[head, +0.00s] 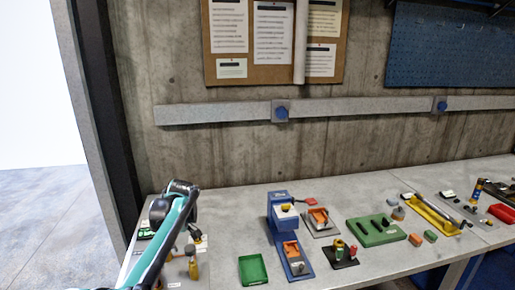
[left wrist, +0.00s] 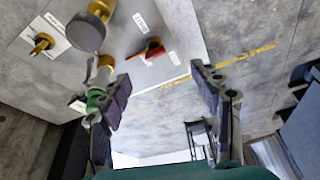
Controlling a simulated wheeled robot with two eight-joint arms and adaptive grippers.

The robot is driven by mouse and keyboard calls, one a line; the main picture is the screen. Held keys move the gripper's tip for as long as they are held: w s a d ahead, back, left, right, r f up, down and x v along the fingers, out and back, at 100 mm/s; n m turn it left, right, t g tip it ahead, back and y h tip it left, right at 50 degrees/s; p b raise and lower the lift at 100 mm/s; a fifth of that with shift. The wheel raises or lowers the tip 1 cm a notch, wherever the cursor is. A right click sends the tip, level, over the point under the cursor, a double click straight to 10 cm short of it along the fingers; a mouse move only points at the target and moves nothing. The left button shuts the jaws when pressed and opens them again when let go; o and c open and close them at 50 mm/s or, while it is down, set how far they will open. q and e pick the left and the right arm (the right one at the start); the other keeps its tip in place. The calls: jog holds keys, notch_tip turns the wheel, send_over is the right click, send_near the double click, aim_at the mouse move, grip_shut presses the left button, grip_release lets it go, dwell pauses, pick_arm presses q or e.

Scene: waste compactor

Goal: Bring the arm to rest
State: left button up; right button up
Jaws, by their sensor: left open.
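My left arm (head: 172,232), teal and black, reaches over the left end of the grey bench in the head view. Its gripper cannot be made out clearly there. In the left wrist view my left gripper (left wrist: 163,97) is open, its two dark-padded fingers wide apart with nothing between them. A brass valve-like fitting (left wrist: 105,65) with a green part shows beside the left finger; I cannot tell whether they touch. My right gripper is not in view.
A panel with a red lever (left wrist: 152,50) and a yellow handle (left wrist: 40,44) is close to the gripper. A blue machine (head: 278,197), a green tray (head: 253,270) and a green slotted block (head: 376,231) stand on the bench.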

pick_arm(q)
jog(key=s+d+m+t+h, duration=0.1)
jog(key=s+d+m+t, duration=0.1)
jog(key=s+d+m, duration=0.35)
jog(key=s+d+r+m+t+h+b, duration=0.1)
jog(key=s+d+m, duration=0.15)
jog(key=s, duration=0.55)
jog(key=s+d+m+t+h, duration=0.1)
jog(key=s+d+m+t, duration=0.15)
jog(key=s+m, duration=0.35)
jog(key=s+d+f+m+t, duration=0.1)
jog(key=s+d+f+m, duration=0.2)
jog(key=s+f, duration=0.2)
jog(key=s, duration=0.3)
jog(key=shift+d+m+h, duration=0.15)
jog(key=shift+m+h, duration=0.15)
jog(key=shift+h, duration=0.1)
